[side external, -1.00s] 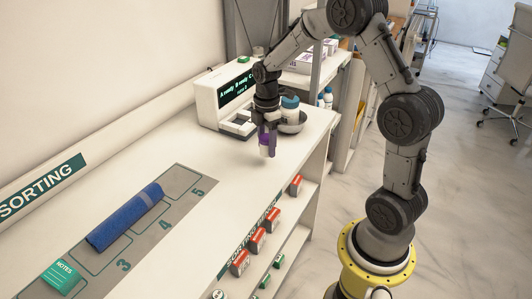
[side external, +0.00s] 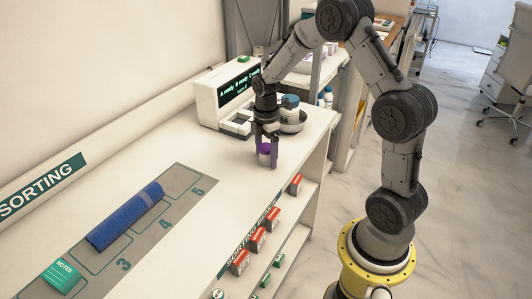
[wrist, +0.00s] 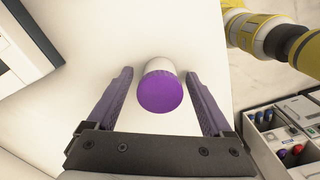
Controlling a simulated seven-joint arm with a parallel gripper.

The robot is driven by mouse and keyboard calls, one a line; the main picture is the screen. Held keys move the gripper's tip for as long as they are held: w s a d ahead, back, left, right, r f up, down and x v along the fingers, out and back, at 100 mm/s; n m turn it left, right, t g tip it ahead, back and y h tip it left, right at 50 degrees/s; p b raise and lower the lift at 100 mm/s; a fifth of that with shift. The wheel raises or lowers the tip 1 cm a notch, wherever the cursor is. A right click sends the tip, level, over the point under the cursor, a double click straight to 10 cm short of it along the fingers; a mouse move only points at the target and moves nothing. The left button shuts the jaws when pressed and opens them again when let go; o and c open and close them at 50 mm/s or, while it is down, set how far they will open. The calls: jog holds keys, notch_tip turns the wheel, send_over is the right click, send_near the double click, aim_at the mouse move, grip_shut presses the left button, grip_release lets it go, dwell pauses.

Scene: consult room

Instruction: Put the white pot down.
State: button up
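The white pot (wrist: 159,66) has a purple lid and stands upright on the white counter (wrist: 95,75), near its right edge. It also shows in the side view (side external: 264,159), partly hidden by a finger. My gripper (wrist: 160,75) is open around the pot, with one finger on each side. The wrist view shows a gap between the pot and each finger. In the side view my gripper (side external: 267,162) points down over the pot.
A white device with a lit display (side external: 238,93) and a metal bowl (side external: 294,126) stand behind my gripper. A blue rolled cloth (side external: 125,217) and a green notes pad (side external: 61,277) lie on the grey numbered strip (side external: 182,180). Counter in front of the pot is clear.

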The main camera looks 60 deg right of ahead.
aim_at(266, 147)
notch_tip(266, 147, up, 12)
jog(key=s+a+r+m+t, duration=0.3)
jog(key=s+a+r+m, duration=0.3)
jog(key=s+a+r, duration=0.25)
jog(key=s+a+m+t, duration=0.1)
jog(key=s+a+m, duration=0.2)
jog(key=s, duration=0.3)
jog(key=s+a+f+m+t, duration=0.1)
jog(key=s+a+m, duration=0.2)
jog(key=s, duration=0.3)
jog(key=shift+a+m+t, duration=0.25)
jog(key=shift+m+t, duration=0.05)
jog(key=shift+s, duration=0.1)
dwell(0.4)
